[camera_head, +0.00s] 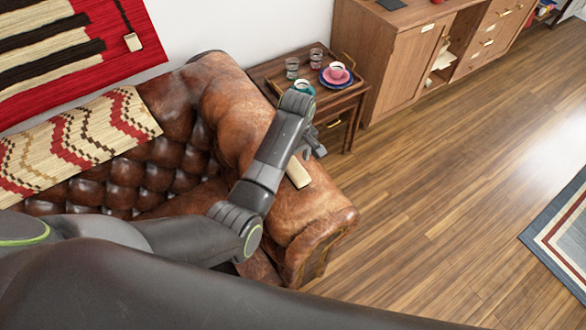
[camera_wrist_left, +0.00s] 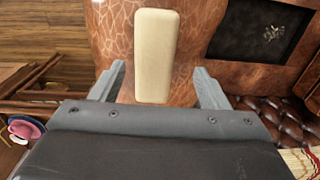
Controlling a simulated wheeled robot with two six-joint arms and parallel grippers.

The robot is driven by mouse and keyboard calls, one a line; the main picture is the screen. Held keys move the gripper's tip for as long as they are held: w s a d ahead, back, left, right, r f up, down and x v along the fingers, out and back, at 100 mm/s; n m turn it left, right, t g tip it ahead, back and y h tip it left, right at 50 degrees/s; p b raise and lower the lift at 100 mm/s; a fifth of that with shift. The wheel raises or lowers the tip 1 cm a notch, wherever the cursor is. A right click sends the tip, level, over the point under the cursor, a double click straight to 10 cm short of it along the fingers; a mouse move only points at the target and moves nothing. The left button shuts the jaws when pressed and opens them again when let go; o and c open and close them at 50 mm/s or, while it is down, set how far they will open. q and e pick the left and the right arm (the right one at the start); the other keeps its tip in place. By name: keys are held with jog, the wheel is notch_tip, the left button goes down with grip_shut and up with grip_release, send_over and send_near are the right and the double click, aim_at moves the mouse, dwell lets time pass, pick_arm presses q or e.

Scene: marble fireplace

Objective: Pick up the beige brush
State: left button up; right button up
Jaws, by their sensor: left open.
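The beige brush (camera_head: 298,173) lies on the brown leather sofa arm (camera_head: 318,207), partly hidden by my left gripper in the head view. In the left wrist view the brush (camera_wrist_left: 154,55) is a beige, rounded oblong lying lengthwise between and beyond the fingers. My left gripper (camera_head: 310,150) is open above the sofa arm. Its two fingers show in the left wrist view (camera_wrist_left: 158,88), one on each side of the brush's near end, with gaps on both sides. I cannot tell whether they touch the leather. My right gripper is not in view.
A wooden side table (camera_head: 330,100) stands behind the sofa arm with glasses (camera_head: 292,68), a pink cup (camera_head: 337,71) on a blue plate and a teal cup (camera_head: 304,87), close to my left arm. A wooden cabinet (camera_head: 400,65) stands farther back.

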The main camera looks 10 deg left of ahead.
aim_at(293, 166)
pick_arm(q)
jog(key=shift+w+f+p, duration=0.15)
jog(key=shift+f, duration=1.15)
jog(key=shift+w+f+p, duration=0.15)
jog(key=shift+f, duration=1.15)
jog(key=c, duration=1.1)
